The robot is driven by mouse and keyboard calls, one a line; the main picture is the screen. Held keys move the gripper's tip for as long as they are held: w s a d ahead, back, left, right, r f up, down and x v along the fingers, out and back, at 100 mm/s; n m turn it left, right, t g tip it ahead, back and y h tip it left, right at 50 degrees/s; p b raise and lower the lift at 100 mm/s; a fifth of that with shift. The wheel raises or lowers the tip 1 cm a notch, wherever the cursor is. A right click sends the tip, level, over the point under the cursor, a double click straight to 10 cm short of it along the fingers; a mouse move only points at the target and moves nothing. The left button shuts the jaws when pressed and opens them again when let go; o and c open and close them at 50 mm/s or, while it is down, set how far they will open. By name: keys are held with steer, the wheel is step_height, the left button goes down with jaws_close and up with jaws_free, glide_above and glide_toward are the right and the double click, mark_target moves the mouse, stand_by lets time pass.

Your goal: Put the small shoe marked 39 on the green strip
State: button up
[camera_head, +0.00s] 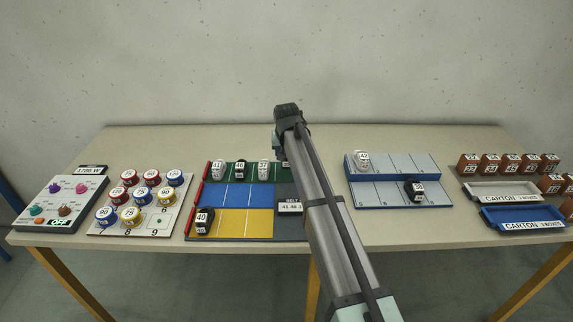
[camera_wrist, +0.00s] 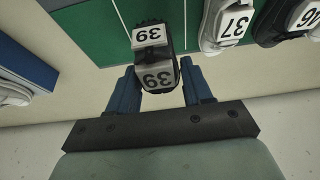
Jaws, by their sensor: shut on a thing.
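The dark shoe marked 39 (camera_wrist: 158,62), with white number labels, is between the blue fingers of my gripper (camera_wrist: 158,72) in the wrist view. My gripper is shut on it. The shoe is over the green strip (camera_wrist: 97,30), at its edge; I cannot tell whether it touches. The white shoe marked 37 (camera_wrist: 231,22) and the dark shoe marked 46 (camera_wrist: 285,20) stand beside it. In the head view, the green strip (camera_head: 228,176) is the back row of a board, and my arm hides the gripper and most of the held shoe.
A white shoe marked 41 (camera_head: 218,167) stands on the green strip's left. A blue strip (camera_head: 235,195) and yellow strip (camera_head: 245,222) lie in front; a dark shoe marked 40 (camera_head: 203,221) is on yellow. A stepped grey rack (camera_head: 385,190) with two shoes stands right of my arm.

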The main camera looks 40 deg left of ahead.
steer(key=shift+f, duration=2.25)
steer(key=shift+f, duration=0.15)
steer(key=o, duration=1)
steer(key=shift+o, duration=0.2)
steer(key=v, duration=1.2)
